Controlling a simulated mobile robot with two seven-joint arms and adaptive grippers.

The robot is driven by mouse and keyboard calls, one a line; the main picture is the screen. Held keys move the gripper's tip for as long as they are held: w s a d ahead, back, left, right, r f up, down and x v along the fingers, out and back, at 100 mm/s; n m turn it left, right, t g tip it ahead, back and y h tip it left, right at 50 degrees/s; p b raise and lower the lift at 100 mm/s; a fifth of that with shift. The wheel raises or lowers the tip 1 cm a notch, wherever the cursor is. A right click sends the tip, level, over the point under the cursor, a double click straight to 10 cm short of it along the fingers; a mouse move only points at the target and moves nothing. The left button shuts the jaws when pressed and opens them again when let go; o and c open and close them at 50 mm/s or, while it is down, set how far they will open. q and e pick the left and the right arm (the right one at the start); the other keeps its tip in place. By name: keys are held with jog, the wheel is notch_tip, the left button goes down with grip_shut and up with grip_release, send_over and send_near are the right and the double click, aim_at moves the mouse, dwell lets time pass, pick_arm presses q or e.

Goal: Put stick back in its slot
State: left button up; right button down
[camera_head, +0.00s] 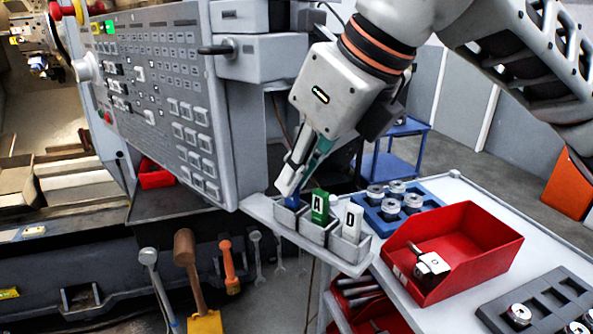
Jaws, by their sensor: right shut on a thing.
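A grey holder (313,234) with a row of three slots sits on a ledge beside the machine's control panel. A blue stick (292,201) is at the leftmost slot, its lower end at or in the opening; how deep it sits I cannot tell. My right gripper (291,188) points down over that slot, shut on the blue stick and hiding most of it. A green stick (319,207) marked A stands in the middle slot. A white stick (352,221) marked D stands in the right slot. My left gripper is not in view.
The control panel (160,95) rises close to the left of my right gripper. A red bin (455,250) with a labelled piece inside stands on the cart to the right. A blue tray (400,208) of metal parts is behind it. Tools hang below the panel, including a mallet (186,250).

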jog(key=shift+f+b, duration=0.5)
jog(key=shift+f, duration=0.05)
dwell(0.6)
jog(key=c, duration=2.1)
grip_release()
jog(key=v, duration=1.2)
